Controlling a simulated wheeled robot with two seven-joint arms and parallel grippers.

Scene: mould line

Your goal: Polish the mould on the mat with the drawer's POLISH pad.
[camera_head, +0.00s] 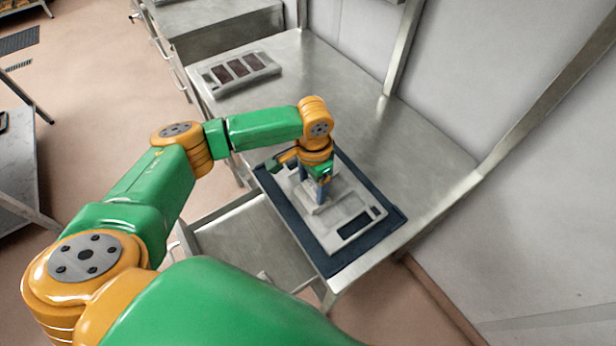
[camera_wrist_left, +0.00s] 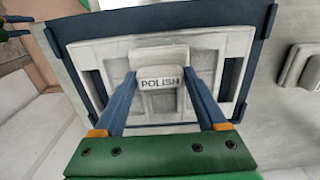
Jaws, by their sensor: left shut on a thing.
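The mould (camera_head: 346,237), a pale grey plate with recesses, lies on the dark blue mat (camera_head: 391,226) on the steel table. The mould (camera_wrist_left: 200,46) and mat (camera_wrist_left: 258,20) also show in the left wrist view. My left gripper (camera_head: 319,196) is over the mould's middle. In the wrist view, its blue fingers (camera_wrist_left: 160,82) are shut on the grey pad (camera_wrist_left: 161,83), whose label reads POLISH. The pad is at or just above the mould's face; contact is not clear. A small green and orange piece (camera_wrist_left: 14,28) at the wrist view's left edge looks like my right gripper, cut off.
A grey tray with dark panels (camera_head: 240,72) stands at the table's far left. An open drawer (camera_head: 235,250) juts out below the table's near side; its visible floor looks bare. A wall and steel posts bound the table on the right. The table's middle behind the mat is clear.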

